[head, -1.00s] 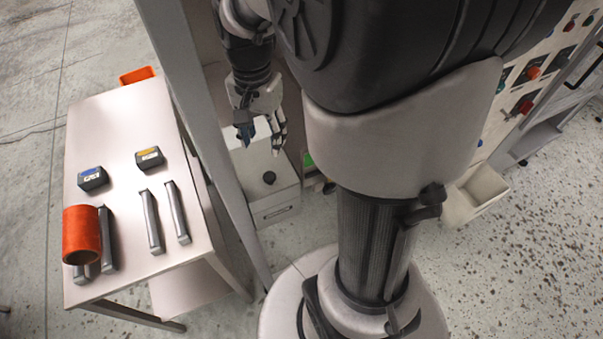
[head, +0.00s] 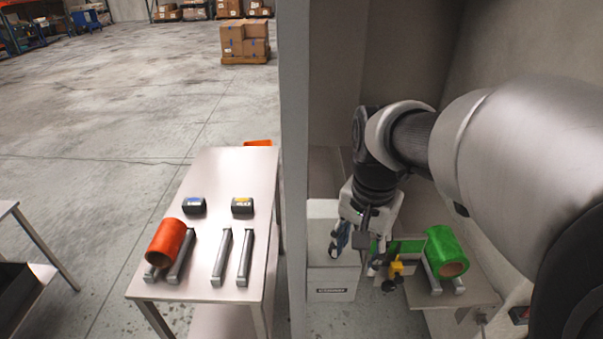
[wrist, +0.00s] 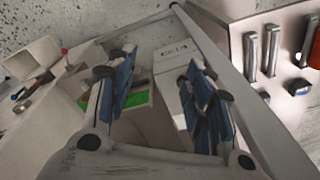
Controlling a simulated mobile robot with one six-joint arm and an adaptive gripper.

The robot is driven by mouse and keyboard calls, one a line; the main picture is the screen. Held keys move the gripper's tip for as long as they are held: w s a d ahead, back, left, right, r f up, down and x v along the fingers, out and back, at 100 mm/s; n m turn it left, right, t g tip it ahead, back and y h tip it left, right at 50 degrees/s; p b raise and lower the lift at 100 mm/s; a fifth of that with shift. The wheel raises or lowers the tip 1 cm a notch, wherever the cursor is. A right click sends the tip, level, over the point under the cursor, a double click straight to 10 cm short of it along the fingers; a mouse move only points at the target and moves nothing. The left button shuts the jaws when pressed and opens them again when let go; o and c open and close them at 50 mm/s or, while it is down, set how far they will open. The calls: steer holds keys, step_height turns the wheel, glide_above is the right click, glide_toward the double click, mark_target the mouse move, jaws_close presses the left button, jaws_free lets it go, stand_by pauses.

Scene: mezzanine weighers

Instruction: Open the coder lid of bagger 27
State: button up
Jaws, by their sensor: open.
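A pale box (head: 331,291) with a dark label on its front stands behind the grey post, below my gripper. It may be the coder of bagger 27, but I cannot read the label, and my gripper hides part of its top. It also shows in the wrist view (wrist: 172,66), beyond and between my fingers, with the label visible. My gripper (head: 362,243) is open and empty, pointing down above the box's right side. Its blue-padded fingers show in the wrist view (wrist: 160,72). I cannot tell whether it touches the box.
A green roll (head: 447,252) lies on grey rails right of my gripper, with a yellow and black part (head: 396,268) close by. A grey post (head: 294,150) stands left of the box. Beyond it, a side table (head: 215,190) holds an orange roll (head: 166,243). Open floor lies behind.

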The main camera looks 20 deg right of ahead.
steer(key=shift+s+a+n, duration=0.3)
steer(key=shift+s, duration=0.3)
steer(key=shift+w+f, duration=0.1)
